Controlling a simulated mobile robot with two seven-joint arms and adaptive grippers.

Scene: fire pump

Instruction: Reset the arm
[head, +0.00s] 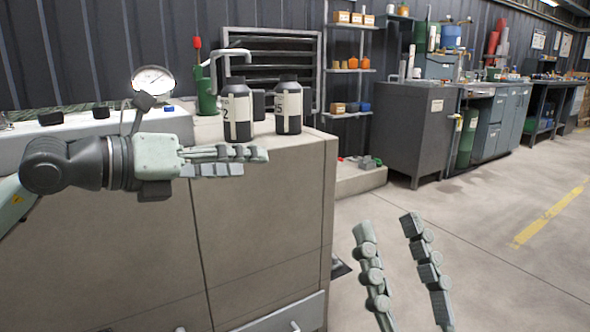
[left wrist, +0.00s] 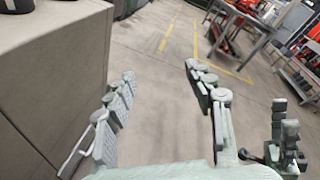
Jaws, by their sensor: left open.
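My left arm comes in from the left in the head view. Its gripper (head: 254,160) is held sideways in front of the grey cabinet (head: 265,215), just below its top edge, with the fingers pointing right. In the left wrist view the left gripper (left wrist: 160,74) has its fingers spread, with only floor between them. My right gripper (head: 387,224) points up at the bottom of the head view. Its two fingers are apart and nothing is between them. Nothing is held in either gripper.
Two dark labelled bottles (head: 238,112) (head: 289,106), a green container (head: 206,95) and a round gauge (head: 153,80) stand on or above the cabinet top, close to my left gripper. Shelves (head: 350,72) and a workbench (head: 420,125) stand behind. The floor (head: 480,225) at right is clear.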

